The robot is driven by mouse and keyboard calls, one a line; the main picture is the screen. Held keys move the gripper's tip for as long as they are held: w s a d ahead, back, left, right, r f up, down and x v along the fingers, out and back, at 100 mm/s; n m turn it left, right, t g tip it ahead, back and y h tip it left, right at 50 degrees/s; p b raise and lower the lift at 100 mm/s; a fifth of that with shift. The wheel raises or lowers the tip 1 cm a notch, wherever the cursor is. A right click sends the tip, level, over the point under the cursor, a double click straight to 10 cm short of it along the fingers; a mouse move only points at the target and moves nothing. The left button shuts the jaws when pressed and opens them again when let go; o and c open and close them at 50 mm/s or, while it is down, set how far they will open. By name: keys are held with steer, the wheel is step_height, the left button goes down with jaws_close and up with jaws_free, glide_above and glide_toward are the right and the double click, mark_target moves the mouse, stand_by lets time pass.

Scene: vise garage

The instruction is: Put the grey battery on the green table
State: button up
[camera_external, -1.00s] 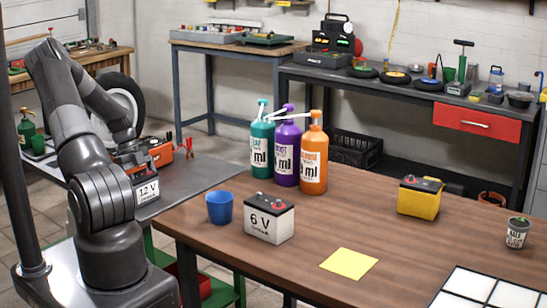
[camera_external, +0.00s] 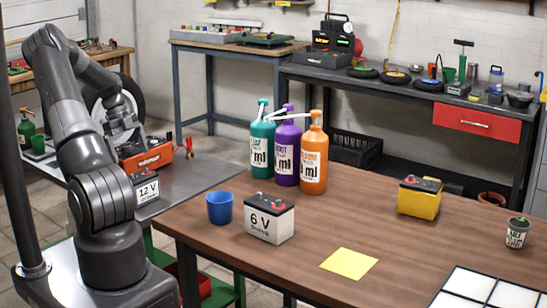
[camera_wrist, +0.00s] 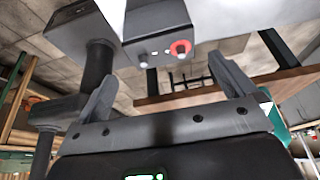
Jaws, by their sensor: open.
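A battery marked 12 V (camera_external: 147,190), with a pale front and dark top, stands upright on the grey-topped table with green legs (camera_external: 190,178) at left. A pale grey battery marked 6 V (camera_external: 268,226), with a dark top and red terminal, stands on the brown wooden table (camera_external: 310,240). My gripper (camera_wrist: 168,68) is open in the wrist view, its two fingers apart. A dark battery top with a red terminal (camera_wrist: 155,36) shows just beyond the fingers. In the external view, my gripper is above and behind the 12 V battery; its fingertips are hard to make out.
An orange box with red cables (camera_external: 148,156) sits behind the 12 V battery. The wooden table's middle is clear.

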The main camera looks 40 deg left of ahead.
steer(key=w+d+r+n+y, duration=0.1)
steer(key=d+r+n+y, duration=0.25)
steer(key=d+r, duration=0.6)
steer(key=w+d+r+n+y, duration=0.15)
steer(key=d+r+n, duration=0.35)
steer(key=d, duration=0.8)
steer(key=s+d+r+n+t, duration=0.2)
steer(key=s+d+r+n, duration=0.2)
steer(key=s+d, duration=0.4)
steer(key=s+d+r+n+t, duration=0.3)
steer(key=s+d+r+n, duration=0.2)
steer(key=s+d, duration=0.4)
steer(key=shift+s+d+t+h, duration=0.25)
steer(key=shift+d+t+h, duration=0.05)
steer(key=shift+d, duration=0.8)
